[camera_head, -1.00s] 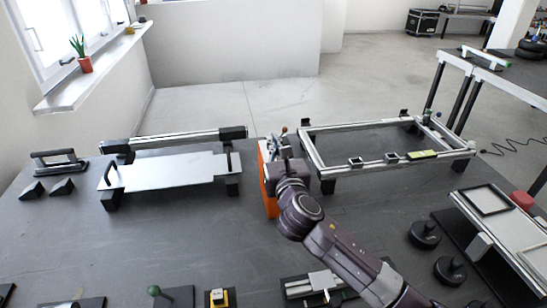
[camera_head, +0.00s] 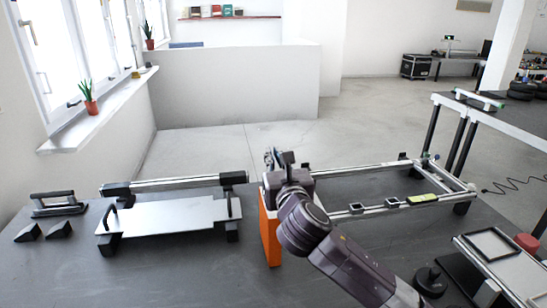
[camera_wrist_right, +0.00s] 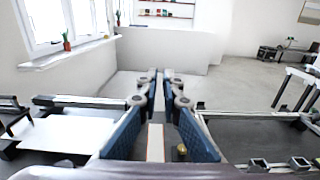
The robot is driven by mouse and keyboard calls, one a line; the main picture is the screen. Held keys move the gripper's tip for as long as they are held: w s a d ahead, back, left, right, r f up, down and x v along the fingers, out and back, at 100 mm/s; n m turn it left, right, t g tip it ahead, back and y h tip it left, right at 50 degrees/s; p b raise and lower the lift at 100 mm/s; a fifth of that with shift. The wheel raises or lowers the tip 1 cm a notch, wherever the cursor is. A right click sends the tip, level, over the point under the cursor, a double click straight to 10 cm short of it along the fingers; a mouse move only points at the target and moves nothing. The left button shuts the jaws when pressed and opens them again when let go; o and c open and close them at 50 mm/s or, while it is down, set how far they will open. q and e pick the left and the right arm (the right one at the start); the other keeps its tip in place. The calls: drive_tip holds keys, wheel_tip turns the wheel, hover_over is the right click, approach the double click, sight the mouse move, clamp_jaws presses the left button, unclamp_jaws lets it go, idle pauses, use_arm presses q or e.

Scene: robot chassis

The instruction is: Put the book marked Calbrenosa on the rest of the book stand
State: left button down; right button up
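An orange book (camera_head: 268,232) stands upright on the dark table. Its title cannot be read. In the right wrist view its pale edge (camera_wrist_right: 155,142) with thin red borders shows below and between my fingers. My right gripper (camera_head: 272,158) is just above the book, pointing away from me. Its blue-padded fingers (camera_wrist_right: 160,84) stand apart, with a gap on each side of the book's edge, and I see no contact. I cannot surely tell which thing is the book stand; a silver plate on black supports (camera_head: 165,217) lies left of the book. My left gripper is out of view.
A black-ended silver rail (camera_head: 175,184) lies behind the plate. A silver frame (camera_head: 375,169) lies right of the book, with a yellow-green block (camera_head: 423,199) on it. A black handle piece (camera_head: 57,204) and two wedges stand far left. Bare table shows before the plate.

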drive_tip(key=o, duration=1.9)
